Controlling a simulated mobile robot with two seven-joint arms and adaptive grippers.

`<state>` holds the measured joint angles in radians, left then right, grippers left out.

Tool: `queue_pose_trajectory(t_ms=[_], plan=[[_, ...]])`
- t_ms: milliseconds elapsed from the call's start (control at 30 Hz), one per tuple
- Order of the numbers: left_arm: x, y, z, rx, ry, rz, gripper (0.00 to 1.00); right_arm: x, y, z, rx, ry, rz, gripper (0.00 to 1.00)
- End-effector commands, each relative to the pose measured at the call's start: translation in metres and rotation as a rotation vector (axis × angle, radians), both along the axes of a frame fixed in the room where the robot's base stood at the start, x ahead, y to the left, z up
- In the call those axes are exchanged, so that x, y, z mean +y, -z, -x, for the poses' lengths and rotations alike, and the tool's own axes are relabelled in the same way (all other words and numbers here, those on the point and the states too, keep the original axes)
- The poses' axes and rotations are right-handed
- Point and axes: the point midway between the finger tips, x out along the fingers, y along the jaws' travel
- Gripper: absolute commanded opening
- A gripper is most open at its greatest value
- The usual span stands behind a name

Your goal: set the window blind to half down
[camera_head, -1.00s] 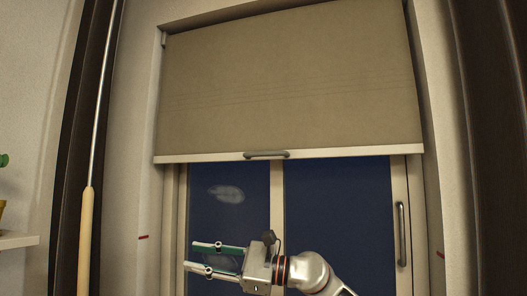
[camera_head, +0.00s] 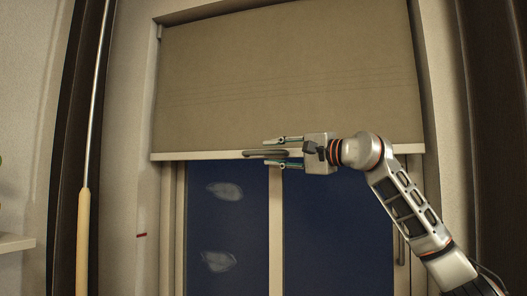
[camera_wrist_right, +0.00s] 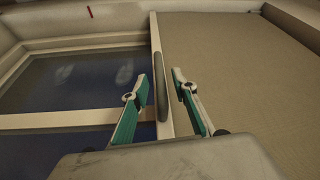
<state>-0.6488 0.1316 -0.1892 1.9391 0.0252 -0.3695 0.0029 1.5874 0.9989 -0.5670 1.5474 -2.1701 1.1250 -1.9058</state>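The beige window blind (camera_head: 290,70) covers the upper part of the window and ends in a pale bottom bar (camera_head: 205,156). A grey handle (camera_head: 257,154) sits on that bar. My right gripper (camera_head: 279,152) is open at the handle, with one finger above it and one below. In the right wrist view the handle (camera_wrist_right: 161,86) stands between the two spread fingers of the gripper (camera_wrist_right: 161,85), with gaps showing on both sides. A red mark (camera_head: 141,235) is on the left window recess, below the bar. My left gripper is not in view.
Below the blind is dark window glass (camera_head: 330,220) with pale patches (camera_head: 225,191). A rod with a wooden grip (camera_head: 83,240) hangs at the left, near a shelf edge (camera_head: 15,243).

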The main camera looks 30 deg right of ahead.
Motion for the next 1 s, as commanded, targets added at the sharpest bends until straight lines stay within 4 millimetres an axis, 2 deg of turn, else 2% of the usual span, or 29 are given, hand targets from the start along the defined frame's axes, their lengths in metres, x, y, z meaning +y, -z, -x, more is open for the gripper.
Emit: queue_pose_trajectory(t_ms=[100, 233, 600, 633, 700, 733, 1000], plan=[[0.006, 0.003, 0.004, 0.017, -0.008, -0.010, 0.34, 0.007, -0.002, -0.017, 0.002, -0.003, -0.002, 0.28], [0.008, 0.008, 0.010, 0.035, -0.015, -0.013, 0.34, 0.010, -0.003, -0.029, 0.001, -0.002, -0.002, 0.28], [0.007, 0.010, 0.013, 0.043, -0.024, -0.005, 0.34, 0.012, -0.002, -0.036, 0.000, -0.001, -0.001, 0.28], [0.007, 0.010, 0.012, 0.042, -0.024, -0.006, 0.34, 0.012, -0.002, -0.036, 0.000, -0.001, -0.001, 0.22], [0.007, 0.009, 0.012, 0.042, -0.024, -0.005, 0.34, 0.012, -0.002, -0.035, 0.000, -0.001, -0.001, 0.04], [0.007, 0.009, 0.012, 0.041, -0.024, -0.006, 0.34, 0.012, -0.002, -0.035, 0.000, -0.001, -0.001, 0.00], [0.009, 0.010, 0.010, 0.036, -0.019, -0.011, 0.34, 0.012, 0.002, -0.035, 0.001, -0.001, -0.001, 0.00]])
